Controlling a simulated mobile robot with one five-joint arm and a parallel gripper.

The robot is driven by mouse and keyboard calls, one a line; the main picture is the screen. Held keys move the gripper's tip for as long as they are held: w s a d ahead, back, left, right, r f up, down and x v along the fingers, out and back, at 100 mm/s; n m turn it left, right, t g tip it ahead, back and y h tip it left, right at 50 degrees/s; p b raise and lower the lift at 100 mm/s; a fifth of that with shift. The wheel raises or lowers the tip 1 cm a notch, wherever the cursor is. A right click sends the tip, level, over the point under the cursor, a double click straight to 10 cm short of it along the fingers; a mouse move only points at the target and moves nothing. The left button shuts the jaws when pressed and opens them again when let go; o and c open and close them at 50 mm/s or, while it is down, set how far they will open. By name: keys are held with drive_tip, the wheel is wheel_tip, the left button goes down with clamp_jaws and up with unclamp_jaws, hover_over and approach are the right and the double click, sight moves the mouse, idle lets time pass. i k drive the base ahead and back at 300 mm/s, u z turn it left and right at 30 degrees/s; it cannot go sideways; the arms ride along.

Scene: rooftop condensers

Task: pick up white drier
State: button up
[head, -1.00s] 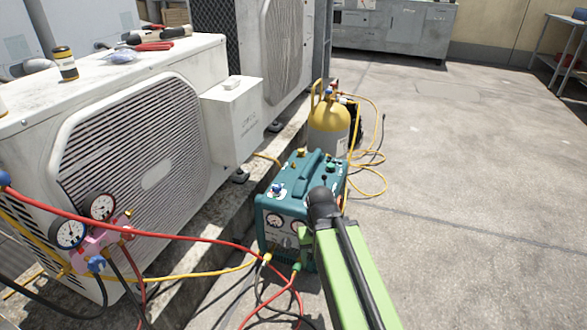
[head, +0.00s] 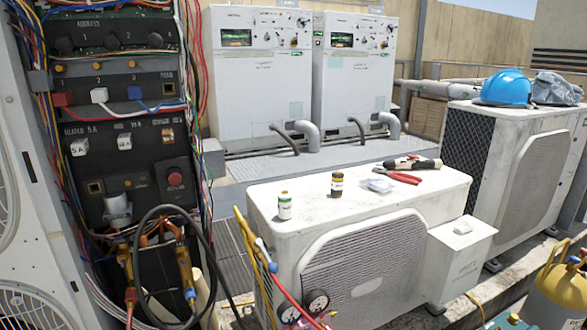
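A small white cylinder with a green band (head: 285,206), which looks like the white drier, stands upright on the near left part of the white condenser's top (head: 400,195). A similar dark cylinder with a yellowish band (head: 337,184) stands behind it to the right. Their labels are too small to read. My gripper is not in view, so I cannot see whether it is open or shut.
Red-handled pliers (head: 403,177), a dark-and-white tool (head: 412,163) and a small clear bag (head: 380,186) lie on the condenser's top. An open wired panel (head: 125,120) stands at left. Gauges (head: 317,301) and hoses hang in front. A yellow tank (head: 565,285) stands at right.

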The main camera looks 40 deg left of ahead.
sight(285, 202)
drive_tip(key=z, duration=0.35)
drive_tip(key=k, duration=0.1)
drive_tip(key=u, duration=2)
drive_tip(key=k, duration=0.85)
drive_tip(key=z, duration=0.15)
drive_tip(key=i, duration=0.9)
drive_tip(key=u, duration=0.1)
